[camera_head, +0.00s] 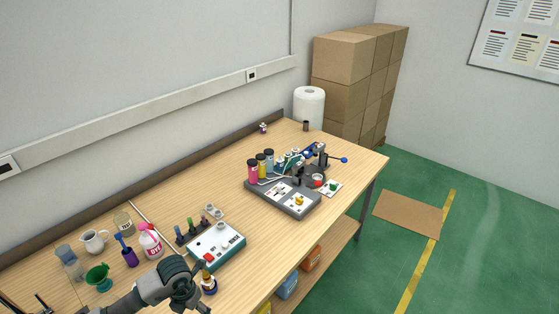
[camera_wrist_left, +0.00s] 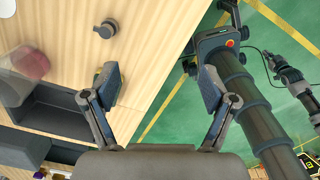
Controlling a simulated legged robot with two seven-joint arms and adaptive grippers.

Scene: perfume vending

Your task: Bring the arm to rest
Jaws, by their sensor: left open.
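My left gripper (camera_wrist_left: 158,84) shows in the left wrist view with its two fingers spread apart. Nothing is between the fingers. Behind them lie the wooden table's edge and the green floor. In the head view a grey arm link of mine (camera_head: 150,291) crosses the bottom of the picture over the table's near part. I cannot make out its fingertips there. At the right of the left wrist view another jointed grey part, likely of my other arm, shows over the floor; whether its jaws are open cannot be told.
The wooden table (camera_head: 150,213) carries a teal-edged device (camera_head: 232,236), a pink-topped bottle (camera_head: 149,243), a green funnel (camera_head: 100,275) and a small amber-and-blue bottle (camera_head: 209,284) close to my arm. A grey station (camera_head: 288,203) stands farther back. Open floor (camera_head: 490,245) lies to the right.

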